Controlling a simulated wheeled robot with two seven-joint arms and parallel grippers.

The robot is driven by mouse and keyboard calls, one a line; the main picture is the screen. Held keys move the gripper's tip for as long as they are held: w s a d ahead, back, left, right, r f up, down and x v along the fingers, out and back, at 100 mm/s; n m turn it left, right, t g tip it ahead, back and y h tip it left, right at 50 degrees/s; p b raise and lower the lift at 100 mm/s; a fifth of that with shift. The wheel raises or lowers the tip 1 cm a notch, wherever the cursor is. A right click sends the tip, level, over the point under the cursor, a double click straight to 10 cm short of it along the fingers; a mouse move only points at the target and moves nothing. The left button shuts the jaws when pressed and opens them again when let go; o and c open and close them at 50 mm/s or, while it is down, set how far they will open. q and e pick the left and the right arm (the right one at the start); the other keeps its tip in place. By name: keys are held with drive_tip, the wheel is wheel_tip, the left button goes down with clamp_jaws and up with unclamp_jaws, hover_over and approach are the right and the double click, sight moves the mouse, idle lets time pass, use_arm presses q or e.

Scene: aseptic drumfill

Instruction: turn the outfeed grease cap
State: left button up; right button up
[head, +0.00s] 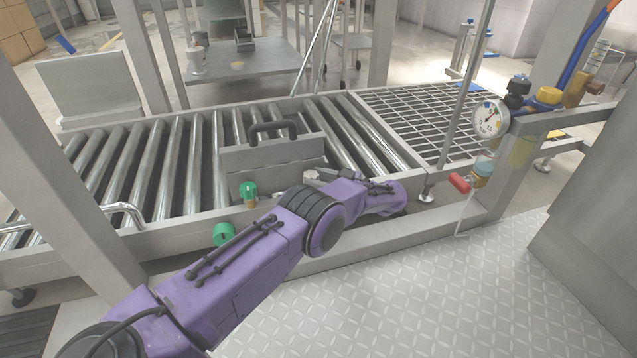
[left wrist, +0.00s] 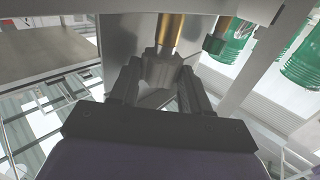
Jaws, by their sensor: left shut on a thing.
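A grey faceted cap (left wrist: 160,66) sits on the end of a brass fitting (left wrist: 170,32) in the left wrist view. My left gripper (left wrist: 159,82) is shut on this grey cap, one dark finger on each side. In the head view my purple left arm reaches to the side of the conveyor; its fingertips and the held cap are hard to make out there. A green cap on brass (head: 249,189) and a second green cap (head: 223,233) are left of the hand. Both green caps show right of the fingers in the wrist view (left wrist: 232,40). My right gripper is out of view.
A roller conveyor (head: 180,165) runs behind the arm, with a grey box with a black handle (head: 272,155) on its near side. A wire grating (head: 425,110) lies to the right. A pressure gauge (head: 491,119) and red-handled valve (head: 460,183) stand right. The tread-plate floor (head: 400,290) is clear.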

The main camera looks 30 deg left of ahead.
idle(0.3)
use_arm(q)
drive_tip(key=o, duration=1)
drive_tip(key=shift+o, duration=0.2)
